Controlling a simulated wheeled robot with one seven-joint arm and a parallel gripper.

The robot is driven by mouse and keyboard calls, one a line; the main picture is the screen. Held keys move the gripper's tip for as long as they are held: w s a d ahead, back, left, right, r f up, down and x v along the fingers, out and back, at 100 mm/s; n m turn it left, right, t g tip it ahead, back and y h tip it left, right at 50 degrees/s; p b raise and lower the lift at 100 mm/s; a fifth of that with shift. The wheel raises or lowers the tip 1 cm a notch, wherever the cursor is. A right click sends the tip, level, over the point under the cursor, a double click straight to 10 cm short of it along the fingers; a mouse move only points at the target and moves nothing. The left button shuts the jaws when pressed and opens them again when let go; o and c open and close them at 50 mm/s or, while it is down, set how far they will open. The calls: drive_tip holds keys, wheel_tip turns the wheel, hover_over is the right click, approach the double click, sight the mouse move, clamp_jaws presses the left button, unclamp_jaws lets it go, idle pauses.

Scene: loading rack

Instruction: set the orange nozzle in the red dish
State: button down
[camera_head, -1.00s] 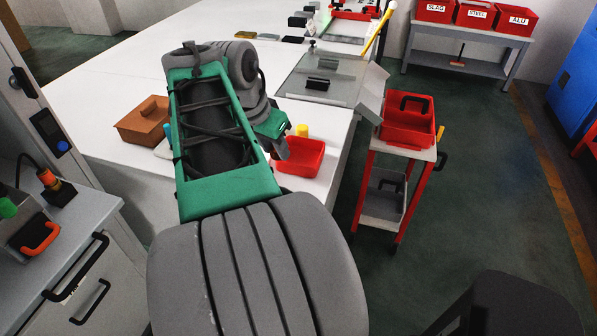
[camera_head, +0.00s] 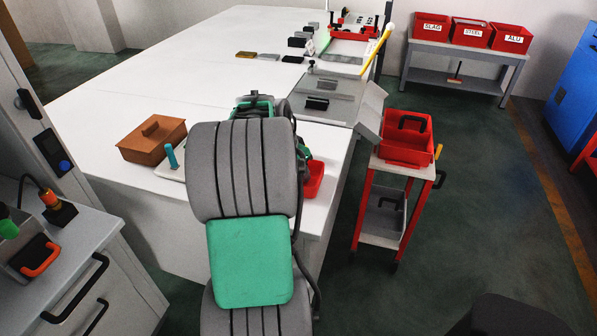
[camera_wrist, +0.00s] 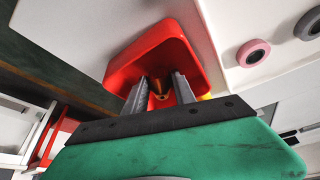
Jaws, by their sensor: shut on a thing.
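The red dish (camera_head: 315,178) stands on the white table near its right front edge, mostly hidden behind my arm in the head view. In the wrist view the dish (camera_wrist: 180,38) lies just ahead of the fingers. My gripper (camera_wrist: 160,78) is shut on the small orange nozzle (camera_wrist: 158,94), which shows between the two fingers. The fingertips and nozzle overlap the dish's inside in that view; whether the nozzle touches its floor cannot be told. The gripper itself is hidden by my arm in the head view.
A yellow piece (camera_wrist: 206,97) shows beside the dish. A pale board with a pink ring (camera_wrist: 253,53) and a grey ring (camera_wrist: 309,25) lies nearby. A red cart (camera_head: 392,200) stands right.

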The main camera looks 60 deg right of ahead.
drive_tip(key=shift+f, duration=0.35)
drive_tip(key=shift+f, duration=0.1)
drive_tip(key=shift+f+b, duration=0.15)
drive_tip(key=shift+b, duration=0.15)
drive_tip(key=c, duration=1)
unclamp_jaws()
drive_tip(key=shift+c, duration=0.2)
